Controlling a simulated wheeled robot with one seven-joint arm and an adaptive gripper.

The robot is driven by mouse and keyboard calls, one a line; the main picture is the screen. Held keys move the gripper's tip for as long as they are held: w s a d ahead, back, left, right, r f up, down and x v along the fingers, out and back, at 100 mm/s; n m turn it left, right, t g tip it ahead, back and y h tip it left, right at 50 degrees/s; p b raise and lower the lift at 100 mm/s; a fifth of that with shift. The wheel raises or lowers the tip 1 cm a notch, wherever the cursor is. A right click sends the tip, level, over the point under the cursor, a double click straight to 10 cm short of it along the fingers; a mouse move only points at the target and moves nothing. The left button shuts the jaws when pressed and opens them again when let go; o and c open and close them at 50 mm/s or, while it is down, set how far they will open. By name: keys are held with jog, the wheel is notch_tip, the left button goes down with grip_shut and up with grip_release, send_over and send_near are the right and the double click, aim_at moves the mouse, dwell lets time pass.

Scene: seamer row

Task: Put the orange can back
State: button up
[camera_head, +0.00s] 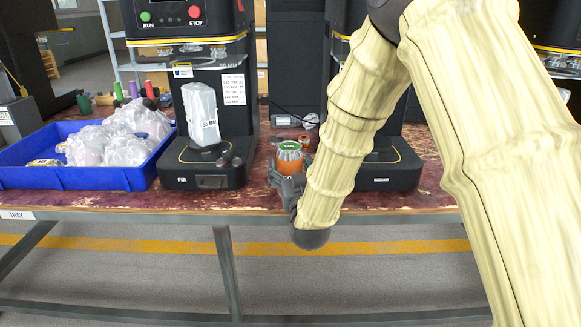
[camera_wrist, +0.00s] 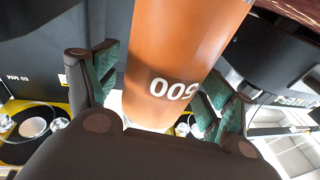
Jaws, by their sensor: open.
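The orange can (camera_head: 290,160) stands on the worn red bench top between two black seamer machines, with a green patch on its top. My gripper (camera_head: 288,182) is low at the near side of the can, its fingers close to the can's lower part. In the wrist view the orange can (camera_wrist: 180,55) shows large, with white digits, between the two green-padded fingers of my gripper (camera_wrist: 155,90). The fingers are apart, one on each side of the can. I cannot tell whether either pad touches it.
A blue tray (camera_head: 75,178) with plastic-wrapped bundles stands at the left. A seamer (camera_head: 205,178) holding a wrapped item stands just left of the can, and another seamer base (camera_head: 385,178) is just right, partly behind my arm. A small light box (camera_head: 283,121) lies behind the can.

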jog(key=v, duration=1.2)
jog(key=s+d+f+g+h, duration=0.1)
jog(key=s+d+f+g, duration=0.25)
jog(key=f, duration=0.65)
jog(key=s+d+f+m+g+h, duration=0.1)
jog(key=s+d+f+g, duration=0.25)
jog(key=f, duration=0.65)
jog(key=s+d+f+g, duration=0.3)
jog(key=s+d+f, duration=0.15)
jog(key=f, duration=0.55)
jog(key=s+d+f+g, duration=0.3)
jog(key=s+f, duration=0.2)
jog(key=s, duration=0.4)
jog(key=s+d+f+m+g+h, duration=0.1)
jog(key=s+d+f+g, duration=0.2)
jog(key=s, duration=0.6)
jog(key=s+d+f+g, duration=0.3)
jog(key=s+f, duration=0.5)
jog(key=s, duration=0.2)
jog(key=shift+m+h+p, duration=0.3)
jog(key=shift+p, duration=0.15)
jog(key=shift+f, duration=0.1)
